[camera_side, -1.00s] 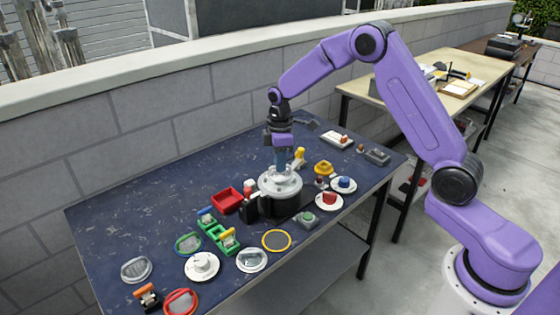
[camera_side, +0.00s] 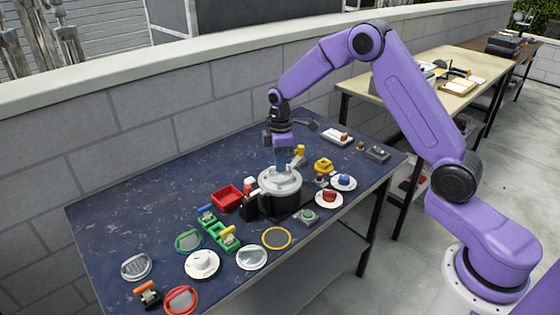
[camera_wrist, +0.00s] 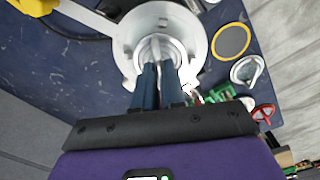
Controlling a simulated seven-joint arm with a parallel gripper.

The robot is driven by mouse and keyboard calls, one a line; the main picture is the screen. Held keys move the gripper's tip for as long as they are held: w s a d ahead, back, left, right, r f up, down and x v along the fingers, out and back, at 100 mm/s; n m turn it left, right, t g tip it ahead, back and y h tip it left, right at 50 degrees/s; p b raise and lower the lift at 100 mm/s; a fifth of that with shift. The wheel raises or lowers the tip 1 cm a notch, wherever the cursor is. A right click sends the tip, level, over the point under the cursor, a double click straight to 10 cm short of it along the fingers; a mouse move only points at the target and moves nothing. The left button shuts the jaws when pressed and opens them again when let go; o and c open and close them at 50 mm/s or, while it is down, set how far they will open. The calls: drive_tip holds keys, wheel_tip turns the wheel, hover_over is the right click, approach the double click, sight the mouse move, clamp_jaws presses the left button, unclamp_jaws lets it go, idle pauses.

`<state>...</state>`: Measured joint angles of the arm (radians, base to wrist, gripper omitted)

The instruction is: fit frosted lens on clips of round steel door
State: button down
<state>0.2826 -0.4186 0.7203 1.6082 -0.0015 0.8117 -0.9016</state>
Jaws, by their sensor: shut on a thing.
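My gripper (camera_side: 282,168) points down over a round steel-grey piece (camera_side: 280,181) on top of a dark drum (camera_side: 283,204). In the wrist view, my fingers (camera_wrist: 160,88) are shut at the middle of this piece (camera_wrist: 124,45), on a narrow upright part. The fingers hide the grip point. I cannot tell whether the piece is the lens or the door, whether it is seated, or where the clips are. Two other pale discs with silvery rims lie on the table, one at the left (camera_side: 136,266) and one near the front edge (camera_side: 252,257).
A white disc with a knob (camera_side: 202,264) and rings in yellow (camera_side: 277,238), green (camera_side: 188,241) and red (camera_side: 181,300) lie nearby. A red tray (camera_side: 227,198) and green blocks (camera_side: 228,239) stand left of the drum. The table's back left is clear.

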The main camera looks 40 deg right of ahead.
drive_tip(key=shift+f, duration=0.65)
idle(1.3)
drive_tip(key=c, duration=0.8)
unclamp_jaws()
drive_tip(key=shift+r, duration=3.7)
